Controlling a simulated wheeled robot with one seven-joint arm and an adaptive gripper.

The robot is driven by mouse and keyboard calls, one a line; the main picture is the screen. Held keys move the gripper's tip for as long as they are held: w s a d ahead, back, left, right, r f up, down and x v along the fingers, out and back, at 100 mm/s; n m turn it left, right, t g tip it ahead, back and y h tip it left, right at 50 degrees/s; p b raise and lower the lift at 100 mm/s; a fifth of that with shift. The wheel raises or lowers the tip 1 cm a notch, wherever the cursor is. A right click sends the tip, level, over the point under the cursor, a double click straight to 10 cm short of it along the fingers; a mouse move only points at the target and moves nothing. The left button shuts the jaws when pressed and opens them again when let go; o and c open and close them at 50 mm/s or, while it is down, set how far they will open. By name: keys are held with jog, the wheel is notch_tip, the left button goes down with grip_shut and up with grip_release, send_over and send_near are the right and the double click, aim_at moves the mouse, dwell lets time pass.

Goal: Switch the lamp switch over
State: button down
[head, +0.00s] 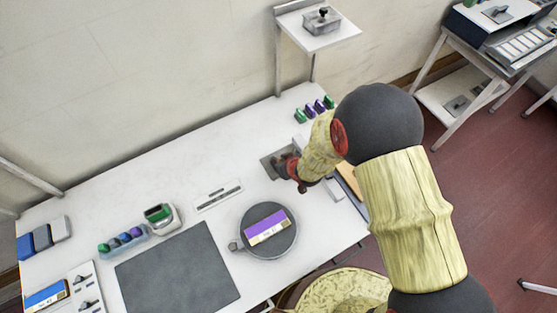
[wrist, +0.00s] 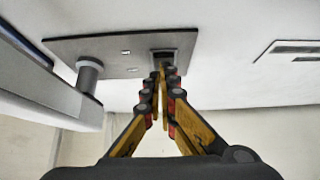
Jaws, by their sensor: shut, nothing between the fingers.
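A grey plate (head: 268,163) lies on the white bench, partly hidden behind my gripper (head: 284,172). In the wrist view the plate (wrist: 115,48) carries a short round post (wrist: 89,72) and a small dark switch (wrist: 176,54) in a square recess; I take this for the lamp switch. My gripper (wrist: 163,72) is shut and empty, with its fingertips right at the switch's edge. I cannot tell whether they touch it. The fingers hide part of the switch, and its position cannot be made out.
A round grey plate with a purple-labelled block (head: 267,228) stands in front of my gripper. A dark mat (head: 178,270) lies left of it. Small coloured pieces (head: 314,110) stand behind. A raised shelf (head: 335,36) holds a grey switch box (head: 322,20).

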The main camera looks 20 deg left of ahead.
jog(key=shift+f, duration=0.1)
jog(key=shift+s+d+f+b, duration=0.2)
jog(key=shift+f+b, duration=0.35)
jog(key=shift+b, duration=0.15)
jog(key=shift+r, duration=0.1)
jog(key=shift+w+a+r, duration=0.3)
jog(key=shift+w+a, duration=0.15)
jog(key=shift+a, duration=0.1)
